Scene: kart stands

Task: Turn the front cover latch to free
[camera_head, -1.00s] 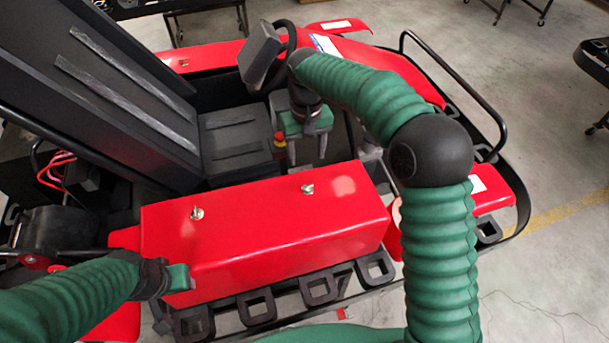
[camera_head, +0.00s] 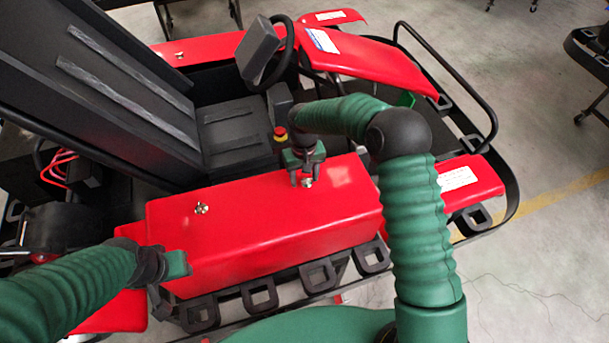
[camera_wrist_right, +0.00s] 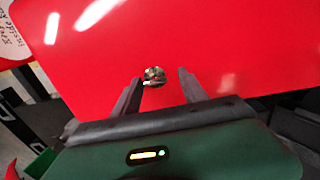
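The red side cover (camera_head: 255,235) of the kart carries two small silver latches. The latch nearer the steering wheel (camera_head: 308,183) is at my right gripper (camera_head: 303,180), which points down over the cover. In the right wrist view, this latch (camera_wrist_right: 154,76) lies between the tips of my right gripper (camera_wrist_right: 159,78). The fingers are apart, with red cover visible on both sides of the latch. The other latch (camera_head: 202,208) stands free on the cover's left part. My left gripper (camera_head: 176,264) is beside the cover's left end; its fingers are not clear.
The black seat (camera_head: 225,135), the steering wheel (camera_head: 278,55) and a red-and-yellow button (camera_head: 280,134) are behind the cover. A black tubular rail (camera_head: 450,75) bounds the kart on the right. The grey floor (camera_head: 545,240) at right is clear.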

